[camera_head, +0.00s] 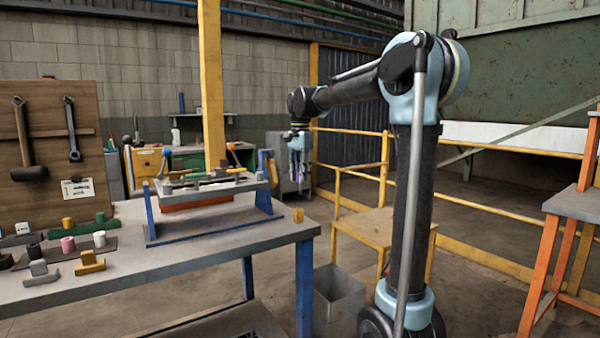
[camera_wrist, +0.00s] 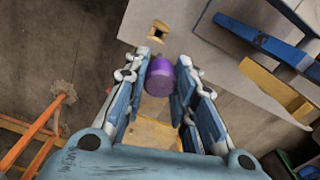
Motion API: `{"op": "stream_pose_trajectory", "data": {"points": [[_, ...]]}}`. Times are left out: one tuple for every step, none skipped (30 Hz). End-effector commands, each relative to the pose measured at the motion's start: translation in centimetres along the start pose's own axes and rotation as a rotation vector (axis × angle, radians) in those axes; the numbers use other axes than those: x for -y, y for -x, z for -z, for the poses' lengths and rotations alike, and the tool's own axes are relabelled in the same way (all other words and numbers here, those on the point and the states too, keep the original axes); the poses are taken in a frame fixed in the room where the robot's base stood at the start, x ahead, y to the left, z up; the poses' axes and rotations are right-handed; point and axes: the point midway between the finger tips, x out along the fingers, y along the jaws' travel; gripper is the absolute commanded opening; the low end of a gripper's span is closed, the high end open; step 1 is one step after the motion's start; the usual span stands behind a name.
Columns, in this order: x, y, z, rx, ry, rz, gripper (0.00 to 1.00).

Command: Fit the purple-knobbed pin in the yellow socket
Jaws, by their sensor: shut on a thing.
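My gripper (camera_wrist: 163,66) is shut on the purple-knobbed pin (camera_wrist: 159,80), with the purple knob between its blue fingers in the wrist view. The pin's lower part is hidden. The small yellow socket (camera_wrist: 158,32) stands near the table's corner, beyond the fingertips in the wrist view, with a dark opening on it. It also shows in the head view (camera_head: 298,215). There my gripper (camera_head: 298,152) hangs pointing down, higher in the picture than the socket. The pin and the socket look apart.
The grey table (camera_head: 200,250) carries a blue-legged raised tray (camera_head: 215,188) left of the socket. Several small blocks and pegs lie at the table's left. A yellow stool (camera_head: 378,232) and a grey bin (camera_head: 338,292) stand beside the table's right end.

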Motion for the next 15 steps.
{"op": "stream_pose_trajectory", "data": {"points": [[-0.2, 0.8, -0.6, 0.0, -0.009, 0.0, 0.0], [-0.2, 1.1, -0.9, 0.0, -0.014, 0.0, 0.0], [-0.3, 1.4, -1.2, 0.0, -0.02, 0.0, 0.0], [-0.4, 1.5, -1.3, 0.0, -0.024, 0.0, 0.0], [-0.4, 1.6, -1.4, 0.0, -0.027, 0.0, 0.0], [-0.5, 1.7, -1.5, 0.0, -0.029, 0.0, 0.0], [-0.5, 1.6, -1.5, 0.0, -0.03, 0.0, 0.0], [-0.5, 1.5, -1.5, 0.0, -0.031, 0.0, 0.0], [-0.4, 1.4, -1.5, 0.0, -0.031, 0.0, 0.0], [-0.4, 1.2, -1.5, 0.0, -0.031, 0.0, 0.0], [-0.4, 1.0, -1.5, 0.0, -0.03, 0.0, 0.0], [-0.4, 0.7, -1.5, 0.0, -0.03, 0.0, 0.0], [-0.4, 0.5, -1.5, 0.0, -0.03, 0.0, 0.0], [-0.4, 0.2, -1.5, 0.0, -0.03, 0.0, 0.0], [-0.4, -0.1, -1.5, 0.0, -0.03, 0.0, 0.0]]}}
